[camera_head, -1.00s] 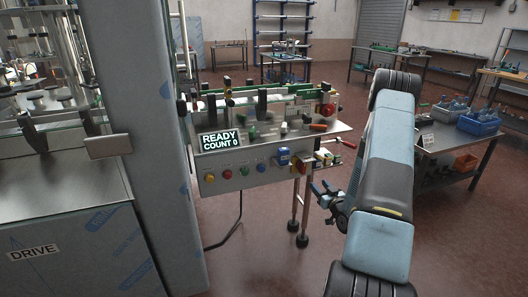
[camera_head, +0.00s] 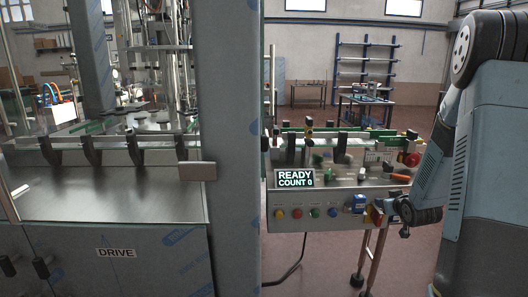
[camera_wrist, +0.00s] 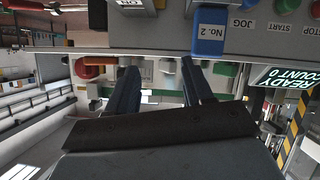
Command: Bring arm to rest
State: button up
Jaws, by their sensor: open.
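My arm (camera_head: 432,170) stands bent at the right edge of the head view, its forearm sloping down to the left. My gripper (camera_wrist: 160,78) shows in the wrist view as two dark fingers spread apart, with nothing visible held between them. In the head view its end hangs by the right front of the control console (camera_head: 320,217), partly hidden by its own wrist. The wrist picture is upside down, with the blue "No. 2" block (camera_wrist: 209,32) just beyond the fingers. I cannot tell whether the fingers touch the console.
The console's sign (camera_head: 295,178) reads READY COUNT 0. A steel column (camera_head: 228,120) and the DRIVE cabinet (camera_head: 110,253) stand to the left. An orange-handled tool (camera_head: 400,177) lies on the console top.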

jog(key=s+a+r+m+g+h, duration=0.1)
jog(key=s+a+r+g, duration=0.1)
jog(key=s+a+r, duration=0.5)
jog(key=s+a+r+m+g+h, duration=0.1)
jog(key=s+a+r+g, duration=0.15)
jog(key=s+r, duration=0.45)
jog(key=s+a+r+g+y, duration=0.1)
jog(key=s+a+r, duration=0.1)
jog(key=s, duration=0.5)
jog(key=s+a+r+g, duration=0.1)
jog(key=s+a+r, duration=0.2)
jog(key=s+a, duration=0.2)
jog(key=s+a+r+g+y, duration=0.1)
jog(key=s+a+r, duration=0.2)
jog(key=s, duration=0.6)
jog(key=shift+s+a+y, duration=0.3)
jog(key=shift+s, duration=0.05)
jog(key=shift+r, duration=0.1)
jog(key=shift+c, duration=0.4)
